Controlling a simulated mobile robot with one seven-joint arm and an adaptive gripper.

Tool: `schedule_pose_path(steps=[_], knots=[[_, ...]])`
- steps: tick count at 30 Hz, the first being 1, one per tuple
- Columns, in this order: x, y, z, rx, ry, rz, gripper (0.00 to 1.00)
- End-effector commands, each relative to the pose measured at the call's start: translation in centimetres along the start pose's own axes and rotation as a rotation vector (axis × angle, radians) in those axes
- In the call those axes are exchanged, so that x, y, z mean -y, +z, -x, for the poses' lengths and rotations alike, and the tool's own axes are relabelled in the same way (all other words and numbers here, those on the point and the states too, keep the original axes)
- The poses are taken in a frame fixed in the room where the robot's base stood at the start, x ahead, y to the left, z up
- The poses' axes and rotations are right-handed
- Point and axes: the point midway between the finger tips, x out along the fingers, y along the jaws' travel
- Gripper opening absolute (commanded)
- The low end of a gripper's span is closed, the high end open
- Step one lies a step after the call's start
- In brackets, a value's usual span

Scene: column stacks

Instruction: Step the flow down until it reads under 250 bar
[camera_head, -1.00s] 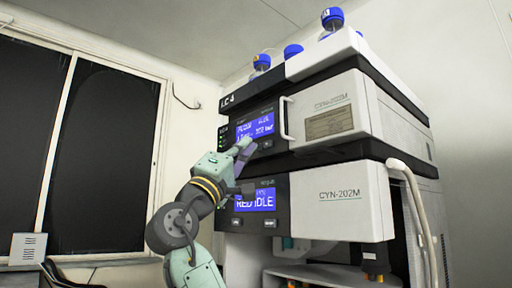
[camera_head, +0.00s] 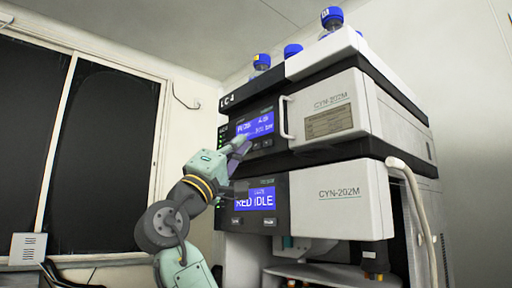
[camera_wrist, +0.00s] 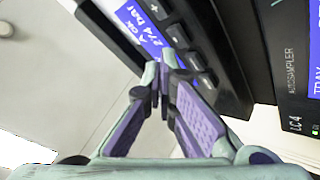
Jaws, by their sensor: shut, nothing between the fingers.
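The upper unit's blue display (camera_head: 255,126) is lit, its small text hard to read in the head view. In the wrist view the display (camera_wrist: 143,32) appears rotated and seems to read about 274 bar with "A OK". A column of dark buttons (camera_wrist: 178,36) runs beside it. My gripper (camera_head: 241,147) is at the lower part of the upper panel. In the wrist view my gripper (camera_wrist: 160,78) is shut and empty, its tips near the lower buttons. I cannot tell whether they touch one.
A white handle (camera_head: 286,118) sticks out right of the upper panel. Blue-capped bottles (camera_head: 332,17) stand on top. A pale hose (camera_head: 412,185) hangs at the right side. Open room lies left of the instrument.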

Motion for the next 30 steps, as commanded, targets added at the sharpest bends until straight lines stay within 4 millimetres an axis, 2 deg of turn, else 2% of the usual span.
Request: schedule_pose_path(steps=[7, 21, 30], knots=[[-0.3, -0.4, 0.5, -0.001, 0.000, -0.002, 0.00], [-2.5, -2.5, 3.5, -0.001, 0.000, -0.001, 0.00], [-2.6, -2.5, 3.5, 0.000, 0.000, 0.000, 0.00]])
